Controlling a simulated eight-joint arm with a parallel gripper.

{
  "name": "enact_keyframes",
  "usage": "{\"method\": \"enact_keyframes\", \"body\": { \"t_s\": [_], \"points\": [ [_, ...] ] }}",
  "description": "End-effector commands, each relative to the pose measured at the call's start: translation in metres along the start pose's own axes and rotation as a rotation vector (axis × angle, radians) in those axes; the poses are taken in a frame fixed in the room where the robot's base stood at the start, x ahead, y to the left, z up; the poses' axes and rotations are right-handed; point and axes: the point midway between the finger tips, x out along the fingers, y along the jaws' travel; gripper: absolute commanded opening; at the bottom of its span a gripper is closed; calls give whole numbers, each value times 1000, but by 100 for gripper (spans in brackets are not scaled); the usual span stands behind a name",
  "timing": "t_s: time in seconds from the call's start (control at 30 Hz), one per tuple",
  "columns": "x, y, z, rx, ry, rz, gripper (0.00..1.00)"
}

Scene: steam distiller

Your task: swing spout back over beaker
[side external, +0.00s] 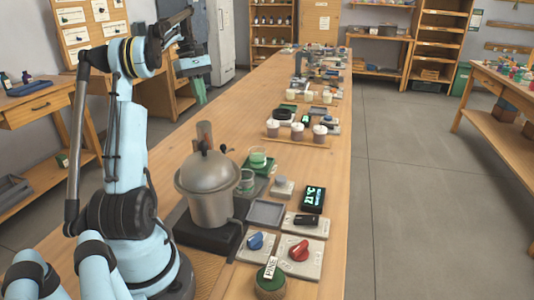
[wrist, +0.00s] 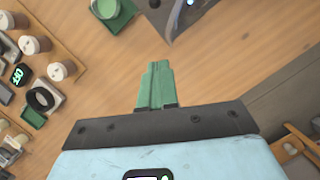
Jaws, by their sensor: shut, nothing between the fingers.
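The steam distiller (side external: 208,190) is a dull metal pot with a domed lid, standing on a dark base. Two small glass vessels are beside it: one (side external: 247,181) close to the pot's right side, the other (side external: 258,158) with green in it on a green tray. I cannot tell which is the beaker, and I cannot make out the spout clearly. My gripper (side external: 199,97) is raised behind the pot, well apart from it. In the wrist view its green fingers (wrist: 155,82) are together and empty. A glass on a green tray (wrist: 116,20) shows at the top edge there.
In front of the pot are a blue knob (side external: 256,241), a red knob (side external: 299,249), a lit display (side external: 313,198) and a round item labelled PINE (side external: 271,280). Several white-lidded jars (side external: 320,132) stand farther along the bench. Bare wood lies left of the jars.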

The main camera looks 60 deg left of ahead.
Motion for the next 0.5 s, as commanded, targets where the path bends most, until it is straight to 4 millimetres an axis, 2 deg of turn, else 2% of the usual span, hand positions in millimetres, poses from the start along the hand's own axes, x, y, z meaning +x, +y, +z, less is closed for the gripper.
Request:
{"method": "enact_keyframes", "body": {
  "t_s": [0.27,0.5],
  "points": [
    [10,1,0,2,1,0,0],
    [42,0,0,2,1,1,0]
  ]
}}
